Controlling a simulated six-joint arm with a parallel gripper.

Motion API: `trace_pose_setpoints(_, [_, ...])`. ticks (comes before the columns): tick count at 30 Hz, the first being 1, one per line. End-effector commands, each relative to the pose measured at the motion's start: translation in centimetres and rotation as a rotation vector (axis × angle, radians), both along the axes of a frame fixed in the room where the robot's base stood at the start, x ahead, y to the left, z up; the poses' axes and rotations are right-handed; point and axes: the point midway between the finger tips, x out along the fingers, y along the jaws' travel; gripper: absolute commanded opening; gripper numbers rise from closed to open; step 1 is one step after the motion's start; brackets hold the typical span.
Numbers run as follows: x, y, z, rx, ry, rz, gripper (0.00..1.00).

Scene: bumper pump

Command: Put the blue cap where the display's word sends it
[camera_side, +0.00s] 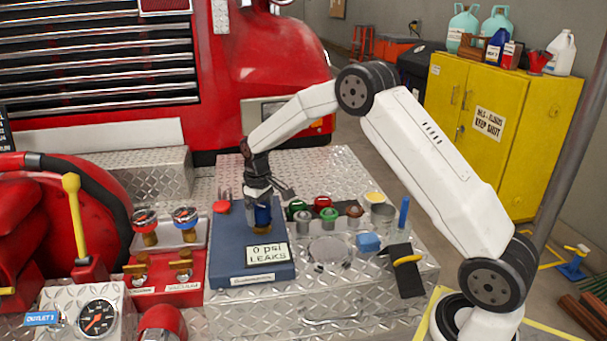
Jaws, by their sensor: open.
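The display (267,254) on the blue box (230,262) reads "0 psi LEAKS". A dark blue cylindrical piece (263,216), likely the blue cap, stands on top of the box behind the display. My gripper (260,205) points down right over it, with the jaws at or around its upper part. The jaws are open, and they partly hide the piece. I cannot tell whether they touch it. Green (295,207), red (322,203) and brown (354,211) caps or fittings stand to the right on the diamond-plate deck.
Left of the box are red-topped (144,217) and blue-topped (185,215) fittings, brass valves (181,265), a gauge (97,317) and an "OUTLET 3" tag (41,318). A blue block (368,242), a metal cup (382,215) and a yellow-handled tool (407,260) lie right.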

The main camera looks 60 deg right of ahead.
Motion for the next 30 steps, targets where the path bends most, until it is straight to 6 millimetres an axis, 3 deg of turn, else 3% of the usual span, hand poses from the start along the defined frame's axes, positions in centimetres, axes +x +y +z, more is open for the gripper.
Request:
trace_pose_setpoints(4, [0.00,0.00,0.00,0.000,0.000,0.000,0.97])
trace_pose_setpoints(12, [0.01,0.00,0.03,0.000,0.000,0.000,0.11])
trace_pose_setpoints(13, [0.04,-0.01,0.08,0.000,-0.001,0.000,0.11])
trace_pose_setpoints(14, [0.04,0.00,0.08,0.000,-0.002,0.001,0.01])
trace_pose_setpoints(20, [0.05,0.00,0.08,0.000,-0.002,0.057,0.01])
trace_pose_setpoints(30, [0.06,0.01,0.08,-0.001,-0.002,0.311,0.00])
